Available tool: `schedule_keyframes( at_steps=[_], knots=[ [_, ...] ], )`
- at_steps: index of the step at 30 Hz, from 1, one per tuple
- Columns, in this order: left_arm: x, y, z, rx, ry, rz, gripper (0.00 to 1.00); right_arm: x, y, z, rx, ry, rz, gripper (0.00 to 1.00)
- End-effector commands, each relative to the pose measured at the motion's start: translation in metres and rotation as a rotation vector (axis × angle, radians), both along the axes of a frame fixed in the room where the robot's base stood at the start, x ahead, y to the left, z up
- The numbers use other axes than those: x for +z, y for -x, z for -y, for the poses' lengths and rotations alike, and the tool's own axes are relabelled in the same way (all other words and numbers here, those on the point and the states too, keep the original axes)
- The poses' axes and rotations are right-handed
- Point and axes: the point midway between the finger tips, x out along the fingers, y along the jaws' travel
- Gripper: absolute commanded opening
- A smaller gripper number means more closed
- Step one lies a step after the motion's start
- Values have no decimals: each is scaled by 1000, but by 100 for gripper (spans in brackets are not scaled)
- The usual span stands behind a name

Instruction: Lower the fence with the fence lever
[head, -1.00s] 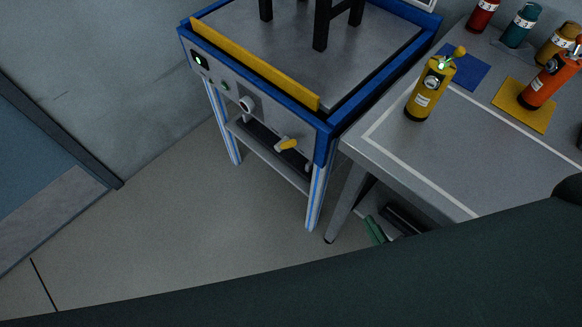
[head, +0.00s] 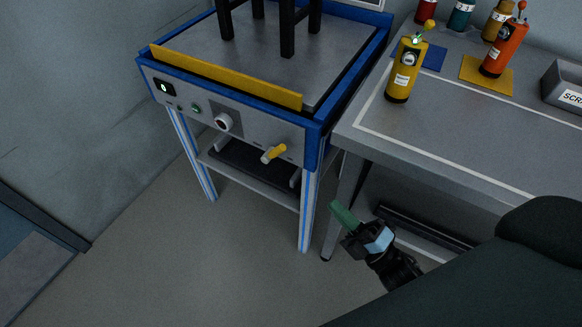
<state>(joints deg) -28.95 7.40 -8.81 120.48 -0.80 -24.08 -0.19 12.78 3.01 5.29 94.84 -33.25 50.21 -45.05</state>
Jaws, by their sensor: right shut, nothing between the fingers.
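The yellow fence (head: 225,76) stands raised along the front edge of the blue-framed test stand (head: 314,148). The fence lever (head: 273,153), with a yellow handle, sits on the stand's front panel at the right, slanting up to the right. My right gripper (head: 343,213) is low in front of the side table, below and to the right of the lever and apart from it. Its green fingers are closed together with nothing between them. My left gripper is not in view.
A black chair (head: 288,30) stands on the test stand. The side table (head: 450,130) at the right holds a yellow cylinder (head: 406,70), an orange cylinder (head: 503,48), colored mats and a grey bin (head: 567,85). The floor in front of the stand is clear.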

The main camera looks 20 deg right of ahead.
Motion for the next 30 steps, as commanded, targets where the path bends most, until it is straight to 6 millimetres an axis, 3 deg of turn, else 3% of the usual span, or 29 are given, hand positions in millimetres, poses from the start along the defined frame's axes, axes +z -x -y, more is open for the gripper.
schedule_keyframes(
  at_steps=[14, 30],
  knots=[
    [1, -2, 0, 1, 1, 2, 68, 5, -9, -5, 1, -1, 2, 0],
    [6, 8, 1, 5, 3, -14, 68, 43, -88, -43, 0, -2, 1, 0]
  ],
)
